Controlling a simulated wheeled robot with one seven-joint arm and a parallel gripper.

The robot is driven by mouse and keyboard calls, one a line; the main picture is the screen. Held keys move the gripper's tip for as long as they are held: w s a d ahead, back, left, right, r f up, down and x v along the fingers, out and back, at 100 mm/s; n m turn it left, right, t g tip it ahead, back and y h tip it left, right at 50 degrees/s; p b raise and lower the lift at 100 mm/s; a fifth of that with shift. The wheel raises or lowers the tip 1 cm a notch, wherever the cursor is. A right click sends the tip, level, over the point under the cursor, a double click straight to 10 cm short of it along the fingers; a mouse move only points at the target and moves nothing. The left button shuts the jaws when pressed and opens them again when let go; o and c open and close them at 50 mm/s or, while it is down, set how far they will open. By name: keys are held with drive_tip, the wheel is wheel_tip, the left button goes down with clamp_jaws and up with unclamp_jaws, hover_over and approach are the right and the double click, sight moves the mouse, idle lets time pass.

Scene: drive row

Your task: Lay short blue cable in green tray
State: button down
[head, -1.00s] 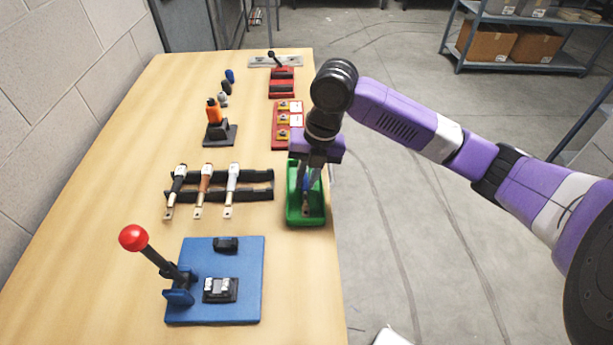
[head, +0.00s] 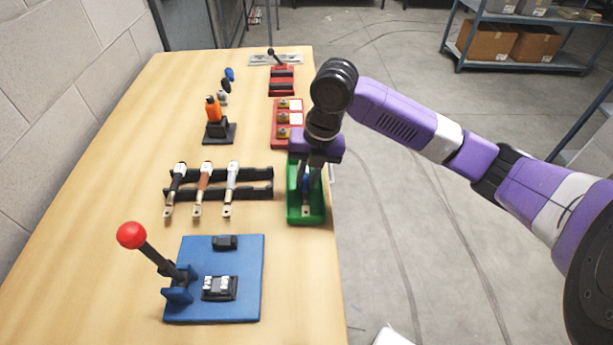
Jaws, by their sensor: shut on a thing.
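The green tray (head: 291,208) lies at the right edge of the wooden table. My gripper (head: 308,181) points down over the tray, with its fingers inside the tray's outline. It is shut on the short blue cable (head: 305,183); only a bit of blue shows between the fingers, and a metal lug end shows below them near the tray floor. The gripper hides much of the cable, and I cannot tell whether the cable touches the tray floor.
A black rack (head: 257,176) with three cables in black, copper and white stands left of the tray. A blue press with a red-knobbed lever (head: 132,235) is in front. Red fixtures (head: 281,112) stand behind the tray, and an orange-handled tool (head: 213,109) is further left.

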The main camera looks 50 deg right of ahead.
drive_tip(key=shift+f, duration=0.15)
drive_tip(key=c, duration=1.3)
unclamp_jaws()
drive_tip(key=r, duration=0.5)
drive_tip(key=s+r, duration=0.1)
drive_tip(key=r, duration=0.2)
drive_tip(key=shift+s+d, duration=0.1)
drive_tip(key=shift+d, duration=0.3)
